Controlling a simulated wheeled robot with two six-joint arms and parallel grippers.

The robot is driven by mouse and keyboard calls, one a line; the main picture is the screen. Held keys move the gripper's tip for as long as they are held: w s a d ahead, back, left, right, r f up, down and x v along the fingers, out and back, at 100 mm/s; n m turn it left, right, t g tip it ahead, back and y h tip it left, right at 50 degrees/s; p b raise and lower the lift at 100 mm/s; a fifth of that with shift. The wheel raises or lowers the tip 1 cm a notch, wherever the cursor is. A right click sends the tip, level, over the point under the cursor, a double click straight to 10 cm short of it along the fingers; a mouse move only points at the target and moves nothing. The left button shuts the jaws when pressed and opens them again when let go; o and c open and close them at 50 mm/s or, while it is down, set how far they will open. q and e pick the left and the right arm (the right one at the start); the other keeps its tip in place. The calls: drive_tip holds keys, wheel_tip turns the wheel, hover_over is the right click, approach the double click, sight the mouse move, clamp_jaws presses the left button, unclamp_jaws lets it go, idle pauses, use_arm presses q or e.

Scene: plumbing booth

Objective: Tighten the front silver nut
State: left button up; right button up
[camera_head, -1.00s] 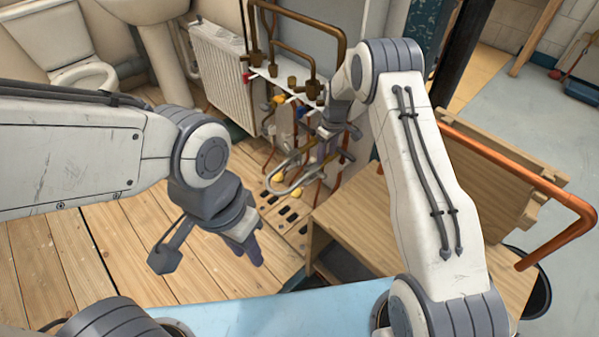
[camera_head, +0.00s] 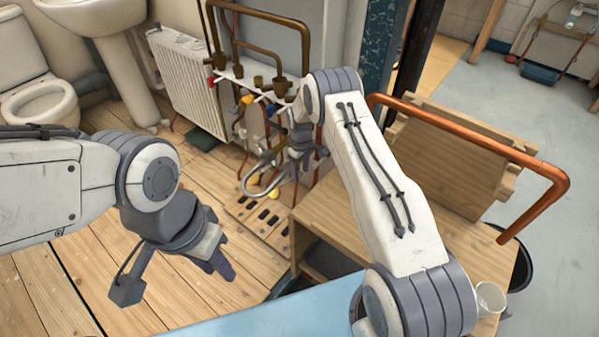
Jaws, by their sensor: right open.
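The brass and copper pipework (camera_head: 262,82) stands against the wall beside the radiator, with red, yellow and blue valve handles. I cannot make out the front silver nut; it is too small or hidden by my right arm. My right gripper (camera_head: 285,172) is in front of the lower pipes, open, near a bent silver-grey pipe loop (camera_head: 252,184). I cannot tell whether it touches anything. My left gripper (camera_head: 222,265) hangs over the wooden floor at the left, pointing down, well away from the pipes. Its fingers are seen at an angle and look empty.
A wooden bench (camera_head: 345,205) with a large copper pipe (camera_head: 480,145) stands at the right. A white cup (camera_head: 489,298) is at the lower right. A white radiator (camera_head: 192,85), a toilet (camera_head: 40,105) and a sink are behind at the left. The floor (camera_head: 60,280) at the left is clear.

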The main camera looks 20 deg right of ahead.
clamp_jaws()
drive_tip(key=shift+s+p, duration=0.1)
drive_tip(key=shift+p, duration=0.2)
drive_tip(key=shift+f+t+y, duration=0.2)
drive_tip(key=shift+t+y, duration=0.2)
drive_tip(key=shift+t, duration=0.1)
drive_tip(key=shift+s+f, duration=0.1)
drive_tip(key=shift+f, duration=0.25)
drive_tip(key=shift+f+t+y+b, duration=0.15)
drive_tip(key=shift+t+y+b, duration=0.25)
drive_tip(key=shift+t+b, duration=0.45)
unclamp_jaws()
drive_tip(key=shift+d, duration=0.15)
